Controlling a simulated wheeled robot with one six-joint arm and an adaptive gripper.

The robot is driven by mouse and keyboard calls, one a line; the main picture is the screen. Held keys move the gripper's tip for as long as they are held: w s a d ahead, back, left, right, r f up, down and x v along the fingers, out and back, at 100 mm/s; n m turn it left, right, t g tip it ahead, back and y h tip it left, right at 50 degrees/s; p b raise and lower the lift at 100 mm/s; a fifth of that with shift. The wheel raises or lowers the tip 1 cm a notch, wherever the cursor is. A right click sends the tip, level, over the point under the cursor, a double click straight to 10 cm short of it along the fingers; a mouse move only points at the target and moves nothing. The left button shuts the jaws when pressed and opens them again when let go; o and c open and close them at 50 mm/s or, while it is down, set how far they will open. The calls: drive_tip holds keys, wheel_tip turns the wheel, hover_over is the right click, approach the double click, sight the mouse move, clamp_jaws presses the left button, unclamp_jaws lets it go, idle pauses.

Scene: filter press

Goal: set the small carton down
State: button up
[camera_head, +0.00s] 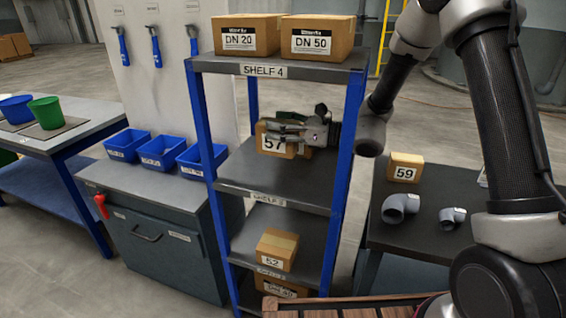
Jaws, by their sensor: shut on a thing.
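The small carton marked 57 (272,150) is inside the blue-posted rack, over the shelf board (262,182) below the top one. My gripper (284,132) reaches in from the right and is shut on this carton. Its fingers lie across the carton's front and hide the upper part of it. The carton looks roughly level. I cannot tell whether its underside touches the board or hangs just above it.
DN 20 (247,36) and DN 50 (317,38) cartons stand on the top shelf (290,65). Carton 52 (277,250) sits lower down. Carton 59 (405,168) and two grey pipe elbows (400,207) are on the right table. The board's front part is clear.

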sight(280, 154)
wheel_tip(280, 154, down, 9)
drive_tip(key=shift+f, duration=0.1)
idle(0.3)
drive_tip(key=shift+f, duration=0.2)
drive_tip(key=o, duration=1.4)
drive_tip(key=shift+d, duration=0.1)
drive_tip(key=shift+r, duration=0.2)
drive_tip(key=v, duration=1.2)
